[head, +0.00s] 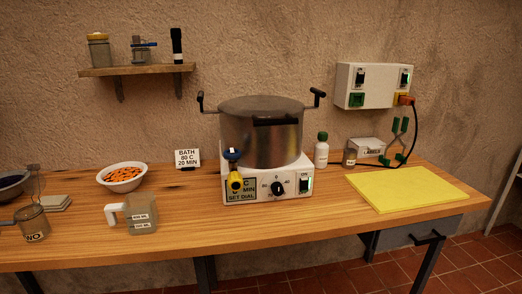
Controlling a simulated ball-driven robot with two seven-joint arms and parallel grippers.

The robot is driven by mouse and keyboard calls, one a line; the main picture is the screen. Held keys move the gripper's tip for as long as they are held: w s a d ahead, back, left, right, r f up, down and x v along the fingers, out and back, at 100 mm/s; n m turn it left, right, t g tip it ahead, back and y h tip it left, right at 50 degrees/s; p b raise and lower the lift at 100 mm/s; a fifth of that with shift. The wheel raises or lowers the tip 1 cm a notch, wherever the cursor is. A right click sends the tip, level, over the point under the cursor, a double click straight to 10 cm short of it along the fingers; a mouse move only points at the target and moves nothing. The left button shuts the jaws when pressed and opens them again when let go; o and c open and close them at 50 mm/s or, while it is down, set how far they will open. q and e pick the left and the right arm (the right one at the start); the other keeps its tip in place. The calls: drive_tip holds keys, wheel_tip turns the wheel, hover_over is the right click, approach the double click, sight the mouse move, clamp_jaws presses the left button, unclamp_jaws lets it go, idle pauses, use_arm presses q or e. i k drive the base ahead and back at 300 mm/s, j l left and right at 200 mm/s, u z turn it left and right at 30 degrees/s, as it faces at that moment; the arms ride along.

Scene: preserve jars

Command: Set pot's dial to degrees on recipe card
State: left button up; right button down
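The recipe card (187,158) stands on the table left of the pot and reads "BATH 80 C 20 MIN". The large grey lidded pot (262,134) sits on a white base (255,199). The black dial (278,188) is on the base's front, with small numbers around it; its exact setting is too small to tell. Neither of my grippers is in view.
A glass measuring jug (141,214), a bowl of orange pieces (122,178) and a jar (33,224) stand to the left. A yellow board (407,189) lies at right; a white bottle (321,150) stands beside the pot. The wood before the base is clear.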

sight(276, 188)
drive_tip(key=u, duration=0.6)
drive_tip(key=i+l+u, duration=0.15)
drive_tip(key=l+u, duration=0.55)
drive_tip(key=l, duration=0.25)
drive_tip(key=l+u, duration=0.35)
drive_tip(key=l, duration=0.15)
